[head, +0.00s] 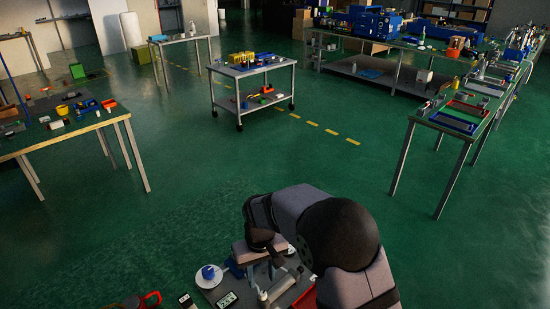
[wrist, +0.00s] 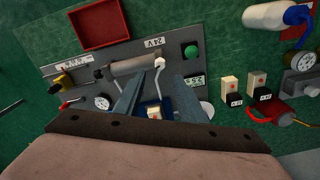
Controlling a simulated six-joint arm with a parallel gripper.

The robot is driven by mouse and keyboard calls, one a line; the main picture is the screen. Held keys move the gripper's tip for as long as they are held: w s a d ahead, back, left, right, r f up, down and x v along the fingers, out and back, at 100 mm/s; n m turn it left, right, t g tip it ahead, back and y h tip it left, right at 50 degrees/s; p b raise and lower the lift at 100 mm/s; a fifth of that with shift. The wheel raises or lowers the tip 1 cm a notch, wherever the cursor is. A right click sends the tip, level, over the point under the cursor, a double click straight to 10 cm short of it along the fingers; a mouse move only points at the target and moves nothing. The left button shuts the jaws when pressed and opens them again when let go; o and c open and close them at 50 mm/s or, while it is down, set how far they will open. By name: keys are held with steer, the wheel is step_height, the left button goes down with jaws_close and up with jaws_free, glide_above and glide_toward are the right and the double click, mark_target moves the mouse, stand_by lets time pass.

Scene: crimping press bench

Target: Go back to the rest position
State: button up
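In the wrist view my gripper (wrist: 162,76) points down over a grey press panel (wrist: 60,82). Its two blue-grey fingers stand apart, and I see nothing held between their tips. A bent metal lever with a white knob (wrist: 159,62) shows just beyond the fingertips. A blue part with a pale top (wrist: 154,112) shows below, between the fingers; its contact with anything is unclear. In the head view my dark arm covers the lower middle, and the fingers cannot be made out there.
The panel carries a cylinder (wrist: 134,66), a green button (wrist: 191,50) and a gauge (wrist: 102,102). A red tray (wrist: 100,24) lies at its top left. Two labelled blocks (wrist: 231,88) and a red container (wrist: 284,112) stand right. A cart (head: 252,69) stands beyond open green floor.

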steer(key=s+d+f+g, duration=0.2)
steer(key=s+d+f, duration=0.25)
steer(key=s, duration=0.45)
steer(key=s+d+r+m, duration=0.2)
steer(key=s+d+r, duration=0.3)
steer(key=s+d, duration=0.65)
steer(key=w+d+r+m+t, duration=0.1)
steer(key=w+d+r+m, duration=0.1)
steer(key=d+r, duration=0.2)
steer(key=shift+r+m+t, duration=0.15)
steer(key=shift+m+t, duration=0.15)
steer(key=shift+t, duration=0.1)
steer(key=shift+w, duration=0.1)
jaws_close()
